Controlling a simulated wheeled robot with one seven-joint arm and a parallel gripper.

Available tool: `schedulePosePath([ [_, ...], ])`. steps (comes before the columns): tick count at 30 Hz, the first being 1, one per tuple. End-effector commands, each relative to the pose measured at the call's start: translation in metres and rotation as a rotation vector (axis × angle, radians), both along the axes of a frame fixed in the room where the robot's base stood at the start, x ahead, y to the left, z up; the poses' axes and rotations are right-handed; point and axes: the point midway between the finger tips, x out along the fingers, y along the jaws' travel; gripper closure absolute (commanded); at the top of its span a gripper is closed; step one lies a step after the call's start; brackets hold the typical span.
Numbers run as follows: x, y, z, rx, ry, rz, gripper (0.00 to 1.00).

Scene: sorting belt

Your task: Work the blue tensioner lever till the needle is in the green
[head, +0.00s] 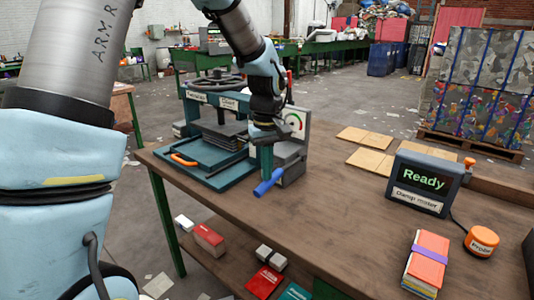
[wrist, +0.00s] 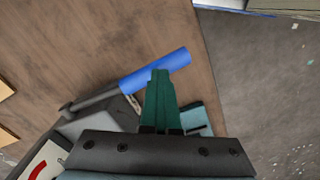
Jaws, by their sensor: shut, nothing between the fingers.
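The blue tensioner lever (head: 269,182) sticks out from the grey tensioner housing (head: 291,160) at the table's near left edge. Its blue grip also shows in the wrist view (wrist: 137,80), on a grey rod. My gripper (head: 267,171) points down at the lever, its green fingers shut and empty. In the wrist view the fingertips (wrist: 160,75) overlap the blue grip; I cannot tell whether they touch it. The gauge (head: 295,122) on the housing has a white face with red and green marks. Its needle is too small to read, and the wrist view shows only part of the face (wrist: 40,168).
A teal press (head: 212,97) with a handwheel stands behind and left of the lever. The table's middle is clear.

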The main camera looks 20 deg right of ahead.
Motion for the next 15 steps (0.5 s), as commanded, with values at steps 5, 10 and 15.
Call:
schedulePosePath([
  [5, 0.000, -0.001, 0.019, -0.002, 0.000, -0.001, 1.00],
  [10, 0.000, 0.000, 0.035, -0.001, 0.000, -0.001, 1.00],
  [15, 0.000, 0.000, 0.051, 0.000, 0.000, 0.000, 1.00],
])
